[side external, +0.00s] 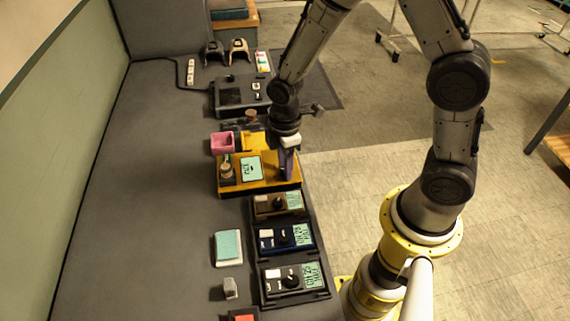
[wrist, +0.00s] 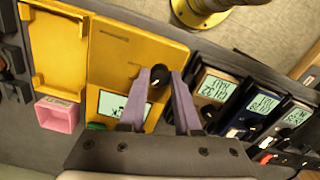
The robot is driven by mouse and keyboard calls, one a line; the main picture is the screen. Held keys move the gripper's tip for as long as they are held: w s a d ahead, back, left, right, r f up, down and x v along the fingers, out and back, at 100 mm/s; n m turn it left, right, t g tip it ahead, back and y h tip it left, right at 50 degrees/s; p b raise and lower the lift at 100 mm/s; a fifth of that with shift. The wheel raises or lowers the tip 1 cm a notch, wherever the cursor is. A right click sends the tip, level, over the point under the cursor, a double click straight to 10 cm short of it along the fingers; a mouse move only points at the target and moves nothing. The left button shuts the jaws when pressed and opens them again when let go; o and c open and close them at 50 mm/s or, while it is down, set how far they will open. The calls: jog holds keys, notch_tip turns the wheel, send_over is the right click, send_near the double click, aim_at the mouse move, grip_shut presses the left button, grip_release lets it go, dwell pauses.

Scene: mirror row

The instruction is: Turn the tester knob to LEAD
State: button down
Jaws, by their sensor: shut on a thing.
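The tester is a yellow box (side external: 270,183) with a pale display (side external: 250,167). In the wrist view the yellow tester (wrist: 118,50) lies under my fingers and its display (wrist: 122,106) shows dark marks I cannot read. The black tester knob (wrist: 158,82) shows between my purple fingertips. My gripper (wrist: 167,75) is shut on the knob. In the side view my gripper (side external: 287,165) comes down on the right end of the tester and hides the knob. The printing around the knob is too small to read, so I cannot tell its setting.
Three meters, brown (side external: 278,205), blue (side external: 286,238) and black (side external: 292,278), stand in a dark rack close on the near side. A pink cup (side external: 222,142) and a yellow holder (wrist: 55,60) are on the other side. The bench's left part is mostly clear.

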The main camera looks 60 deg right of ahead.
jog(key=m, duration=1.1)
jog(key=shift+r+m, duration=0.1)
jog(key=shift+m, duration=0.2)
dwell(0.3)
jog(key=c, duration=0.6)
grip_release()
notch_tip(320, 180, up, 14)
dwell(0.4)
